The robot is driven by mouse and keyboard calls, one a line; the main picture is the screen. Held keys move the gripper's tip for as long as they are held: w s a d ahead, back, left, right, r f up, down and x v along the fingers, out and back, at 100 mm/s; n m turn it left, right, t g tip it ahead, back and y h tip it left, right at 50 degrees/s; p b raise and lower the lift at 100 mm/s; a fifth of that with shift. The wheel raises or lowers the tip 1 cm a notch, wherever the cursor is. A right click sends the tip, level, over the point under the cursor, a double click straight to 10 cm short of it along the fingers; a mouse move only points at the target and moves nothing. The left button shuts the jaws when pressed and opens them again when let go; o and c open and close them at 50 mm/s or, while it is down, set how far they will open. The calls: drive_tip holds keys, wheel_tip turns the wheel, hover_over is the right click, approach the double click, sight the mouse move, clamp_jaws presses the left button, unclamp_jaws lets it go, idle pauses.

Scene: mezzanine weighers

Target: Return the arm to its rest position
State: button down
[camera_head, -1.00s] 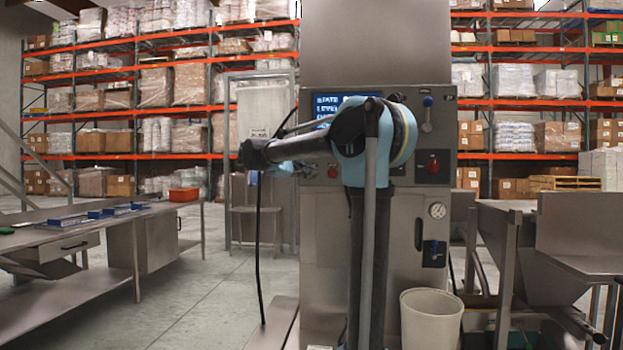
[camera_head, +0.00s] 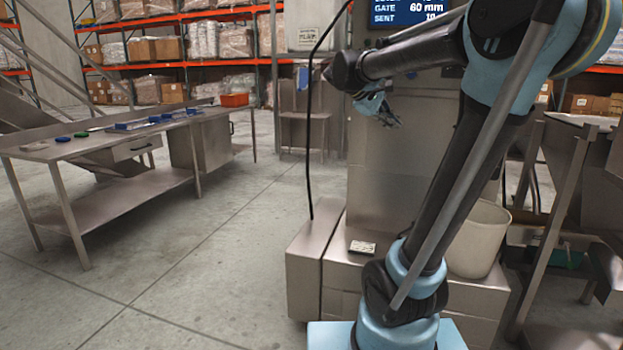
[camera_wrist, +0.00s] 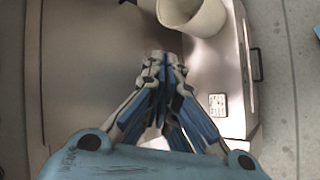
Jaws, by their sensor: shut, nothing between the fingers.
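My arm stands bent in the head view, its upper part reaching left from a high elbow. My gripper (camera_head: 388,118) hangs below the end of the arm, in front of the steel machine (camera_head: 405,150), small and partly dark. In the wrist view my gripper (camera_wrist: 162,62) has its fingers together, with nothing between them. Below it in that view lie the machine's steel front and step. The gripper appears apart from every surface.
A white bin (camera_head: 478,240) stands on the steel step (camera_head: 430,275), and it shows in the wrist view too (camera_wrist: 195,14). A small white label (camera_head: 362,247) lies on the step. A steel table (camera_head: 120,150) with blue items stands left. Floor between is clear.

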drive_tip(key=s+a+f+m+y, duration=0.2)
drive_tip(key=s+f+y, duration=0.1)
drive_tip(key=s+f, duration=0.6)
drive_tip(key=s+a+f+m+g+y, duration=0.1)
drive_tip(key=s+a+f+m+y, duration=0.1)
drive_tip(key=s+f, duration=0.7)
drive_tip(key=s+a+f+m+g+y, duration=0.1)
drive_tip(key=s+f+m+y, duration=0.3)
drive_tip(key=s+f, duration=0.5)
wheel_tip(320, 180, down, 5)
drive_tip(key=shift+a+r, duration=0.2)
drive_tip(key=shift+a, duration=0.65)
